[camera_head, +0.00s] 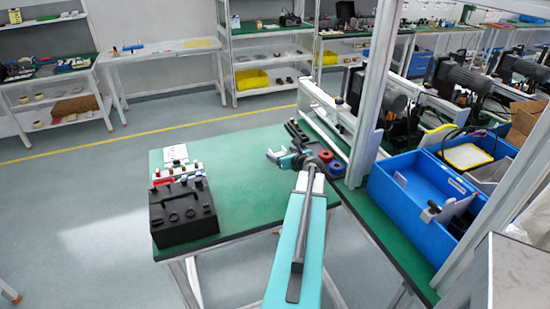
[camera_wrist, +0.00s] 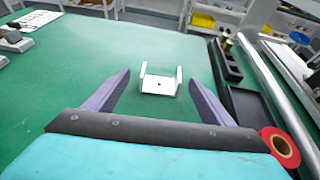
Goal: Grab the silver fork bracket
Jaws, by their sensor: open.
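The silver fork bracket (camera_wrist: 160,84) is a small pale U-shaped piece with two upright prongs and a dark hole in its base. It sits on the green table (camera_wrist: 75,75) in the wrist view, beyond my gripper and roughly centred between the fingers. My gripper (camera_wrist: 159,84) is open and empty, its two purple-grey fingers on either side of the view, apart from the bracket. In the head view my gripper (camera_head: 283,156) is over the right part of the green table, and I cannot make out the bracket there.
A black tray (camera_wrist: 255,107) and a red ring (camera_wrist: 280,146) are close on the right. A black block with holes (camera_head: 184,210) and small parts stand at the table's left. Blue bins (camera_head: 408,222) and a white frame post are at the right. The table's middle is clear.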

